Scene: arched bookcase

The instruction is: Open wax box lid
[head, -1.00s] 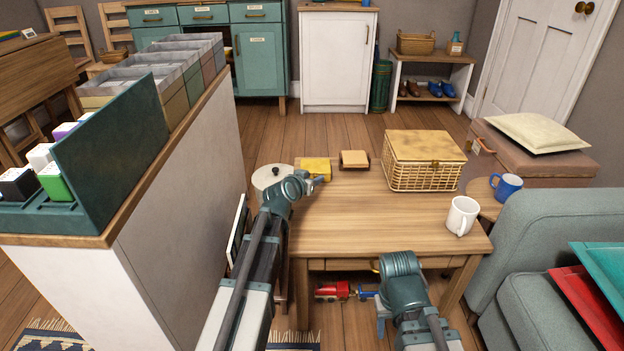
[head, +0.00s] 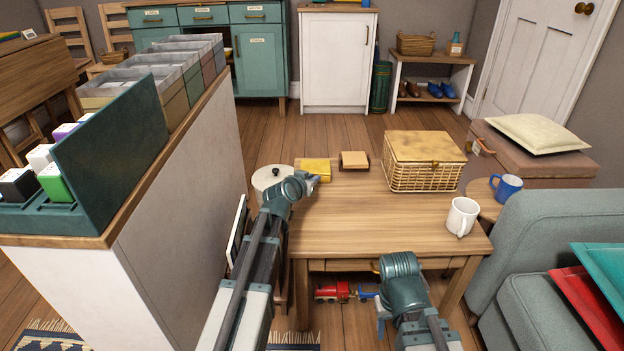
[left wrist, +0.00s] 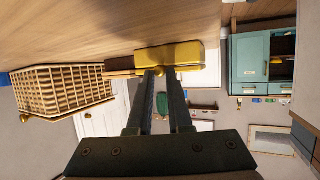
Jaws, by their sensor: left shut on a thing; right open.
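A small yellow box (head: 317,168), which I take to be the wax box, sits at the table's far left edge. Its lid looks closed. My left gripper (head: 312,187) is at the box's near side, its fingers mostly hidden by the wrist in the head view. In the left wrist view the fingers (left wrist: 160,74) reach the yellow box (left wrist: 180,54) and are shut on a small part at its edge, perhaps a knob. My right gripper (head: 380,318) is low in front of the table, open and empty, partly hidden by its own wrist.
A small brown box (head: 354,160) lies right of the yellow box. A wicker basket (head: 424,170) and white mug (head: 462,216) stand further right. The table's middle (head: 370,225) is clear.

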